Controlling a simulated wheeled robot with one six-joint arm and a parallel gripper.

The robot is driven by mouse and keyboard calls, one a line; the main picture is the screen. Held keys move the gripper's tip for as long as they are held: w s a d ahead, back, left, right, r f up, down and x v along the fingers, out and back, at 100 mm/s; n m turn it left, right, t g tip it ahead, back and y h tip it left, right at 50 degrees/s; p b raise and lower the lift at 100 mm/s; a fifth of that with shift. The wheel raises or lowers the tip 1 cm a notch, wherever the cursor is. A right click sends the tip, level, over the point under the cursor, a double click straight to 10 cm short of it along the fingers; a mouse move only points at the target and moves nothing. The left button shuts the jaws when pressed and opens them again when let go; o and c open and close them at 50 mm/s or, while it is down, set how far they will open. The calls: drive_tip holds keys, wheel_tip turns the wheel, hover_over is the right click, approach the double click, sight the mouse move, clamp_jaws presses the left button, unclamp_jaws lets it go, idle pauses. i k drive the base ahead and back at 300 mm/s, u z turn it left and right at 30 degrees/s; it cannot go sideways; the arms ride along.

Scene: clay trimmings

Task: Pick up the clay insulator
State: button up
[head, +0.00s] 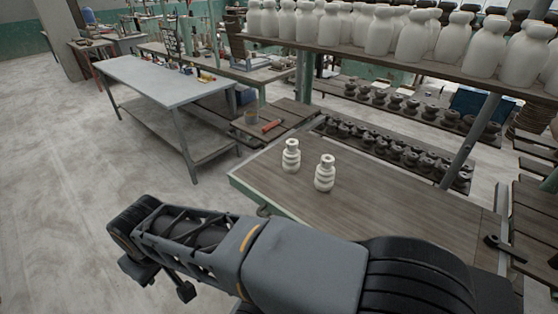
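Two white clay insulators stand upright on the wooden-topped table (400,222), near its far left part. The left insulator (291,157) is slightly farther back, and the right insulator (324,174) is nearer. A small gap lies between them. Both have ribbed bodies and narrower necks. My arm stretches across the foreground toward the left. Dark parts at its end, which seem to be my gripper (163,279), hang low at the left, apart from both insulators and off the table. The fingers cannot be made out clearly, nor whether they are open.
A shelf (345,55) of many larger white insulators runs above the table's back. A dark tool (505,249) lies at the table's right end. A grey workbench (155,78) stands at left. The floor (60,180) at left is clear.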

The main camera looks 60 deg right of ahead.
sight(326, 174)
drive_tip(key=i, duration=1.45)
drive_tip(key=z, duration=3.7)
